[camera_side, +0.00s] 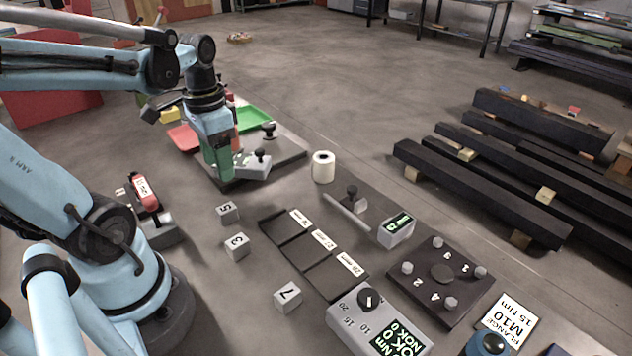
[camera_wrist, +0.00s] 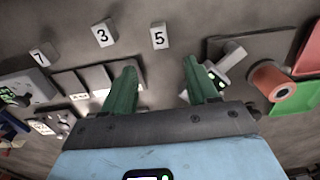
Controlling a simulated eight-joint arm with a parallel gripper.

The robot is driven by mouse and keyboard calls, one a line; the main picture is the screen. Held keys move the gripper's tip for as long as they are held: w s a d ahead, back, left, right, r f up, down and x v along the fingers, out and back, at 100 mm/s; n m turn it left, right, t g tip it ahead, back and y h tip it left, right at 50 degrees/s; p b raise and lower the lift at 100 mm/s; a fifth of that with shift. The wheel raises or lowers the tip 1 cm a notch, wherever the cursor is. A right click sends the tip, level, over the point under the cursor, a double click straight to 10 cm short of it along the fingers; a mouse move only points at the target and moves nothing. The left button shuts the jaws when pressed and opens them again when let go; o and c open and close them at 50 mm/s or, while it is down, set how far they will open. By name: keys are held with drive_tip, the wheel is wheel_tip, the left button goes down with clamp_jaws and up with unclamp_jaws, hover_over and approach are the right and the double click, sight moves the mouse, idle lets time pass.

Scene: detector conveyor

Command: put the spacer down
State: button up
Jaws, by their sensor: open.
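My gripper (camera_side: 220,176) has green fingers and is low over a dark plate (camera_side: 292,158) at the upper left-centre of the side view. In the wrist view the fingers (camera_wrist: 160,66) are apart, with only bare grey surface between them. A grey block with a black knob (camera_side: 254,164) is right beside the fingers in the side view. Grey cubes marked 5 (camera_side: 228,212), 3 (camera_side: 236,246) and 7 (camera_side: 288,295) stand in a loose row on the floor; cube 5 (camera_wrist: 160,37) shows beyond the fingers. I cannot tell which thing is the spacer.
A dark tray with mm labels (camera_side: 295,255) lies right of the cubes. A white roll (camera_side: 323,167), a small display box (camera_side: 397,231), a torque meter (camera_side: 350,330) and a numbered plate (camera_side: 425,293) stand nearby. Green (camera_side: 255,119) and red (camera_side: 183,138) trays are behind my gripper.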

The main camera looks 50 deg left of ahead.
drive_tip(key=w+d+t, duration=0.3)
drive_tip(key=w+d, duration=0.1)
drive_tip(key=d, duration=0.1)
drive_tip(key=shift+y, duration=0.4)
drive_tip(key=w+d+r+t, duration=0.1)
drive_tip(key=w+d+t, duration=0.2)
drive_tip(key=d, duration=0.4)
drive_tip(key=shift+w+r+t+h, duration=0.25)
drive_tip(key=shift+t+h, duration=0.15)
drive_tip(key=shift+t, duration=0.2)
drive_tip(key=g, duration=0.7)
approach(226, 208)
drive_tip(key=shift+w+f, duration=0.1)
drive_tip(key=shift+f, duration=4.95)
